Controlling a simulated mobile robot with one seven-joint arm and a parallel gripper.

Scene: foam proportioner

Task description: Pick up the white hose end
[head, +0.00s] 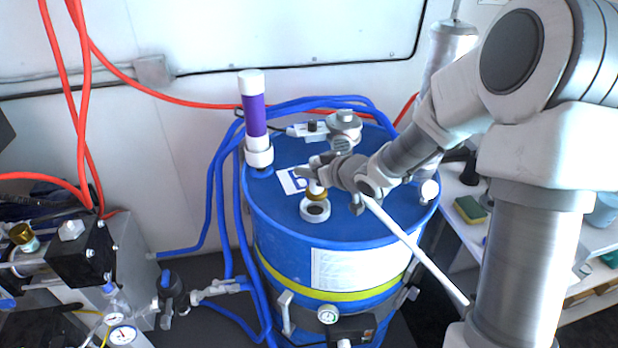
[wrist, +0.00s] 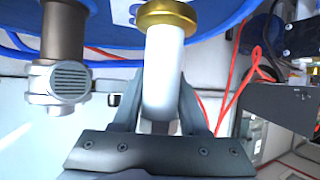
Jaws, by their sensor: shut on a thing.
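The white hose end (wrist: 164,75) is a white cylinder with a gold collar at its far end in the wrist view. My gripper (wrist: 160,108) has one finger on each side of it and is shut on it. In the head view my gripper (head: 318,170) is above the blue drum's lid, and the gold collar (head: 317,193) shows just below it. The collar is close above a white ring-shaped port (head: 315,210) with a dark opening. I cannot tell whether they touch. My gripper covers most of the hose end there.
The blue drum (head: 285,228) carries an upright purple-and-white cylinder (head: 254,115) at left and a grey fitting (head: 344,128) at the back. A long white rod (head: 415,248) slants down right. Blue hoses (head: 213,190) run beside the drum. A shelf with a sponge (head: 470,209) stands at right.

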